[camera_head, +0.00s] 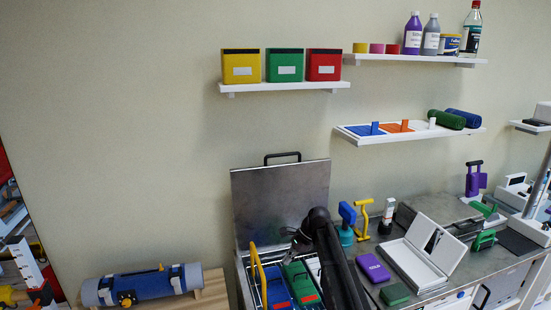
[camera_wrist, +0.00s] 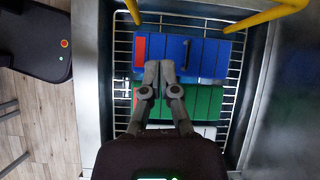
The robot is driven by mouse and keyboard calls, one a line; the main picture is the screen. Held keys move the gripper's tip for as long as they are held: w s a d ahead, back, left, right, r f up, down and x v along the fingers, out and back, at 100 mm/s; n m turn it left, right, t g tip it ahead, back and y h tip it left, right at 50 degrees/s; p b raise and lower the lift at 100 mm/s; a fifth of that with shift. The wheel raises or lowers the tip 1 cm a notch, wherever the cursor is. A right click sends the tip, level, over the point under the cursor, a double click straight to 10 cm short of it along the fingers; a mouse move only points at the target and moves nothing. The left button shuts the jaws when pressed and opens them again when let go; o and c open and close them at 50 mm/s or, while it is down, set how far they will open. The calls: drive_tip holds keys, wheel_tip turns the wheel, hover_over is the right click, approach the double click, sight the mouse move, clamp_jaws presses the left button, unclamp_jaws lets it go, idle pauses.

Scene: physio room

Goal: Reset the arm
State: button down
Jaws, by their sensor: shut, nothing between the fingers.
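My gripper (camera_wrist: 159,68) shows in the wrist view with its two fingers together and nothing between them. It is above an open steel container with a wire basket (camera_wrist: 122,60). In the basket lie a blue pack (camera_wrist: 208,55) and a green pack (camera_wrist: 207,102), each with a red patch, and part of a white one. My fingers overlap both packs in the picture; I cannot tell the height above them. In the head view my dark arm reaches down to the container, and my gripper (camera_head: 291,246) is small and partly hidden.
The container's raised lid (camera_head: 281,200) stands behind my arm. Yellow handles (camera_head: 259,272) rise at the basket. To the right, the counter holds a purple box (camera_head: 373,267), a green block (camera_head: 395,294) and an open white case (camera_head: 425,250). A blue roll (camera_head: 145,286) lies left. Loaded shelves hang above.

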drive_tip(key=s+d+f+n+h, duration=0.1)
drive_tip(key=s+d+n+h, duration=0.1)
drive_tip(key=s+d+n, duration=0.2)
drive_tip(key=s+d+f+n+t+h, duration=0.1)
drive_tip(key=s+d+n, duration=0.3)
drive_tip(key=s, duration=0.7)
drive_tip(key=s+d+f+n+t+h, duration=0.1)
drive_tip(key=s+d+n+h, duration=0.2)
drive_tip(key=s, duration=0.5)
drive_tip(key=shift+s+d+f+n+h, duration=0.2)
drive_tip(key=shift+d+n+h, duration=0.2)
drive_tip(key=shift+d+n, duration=0.6)
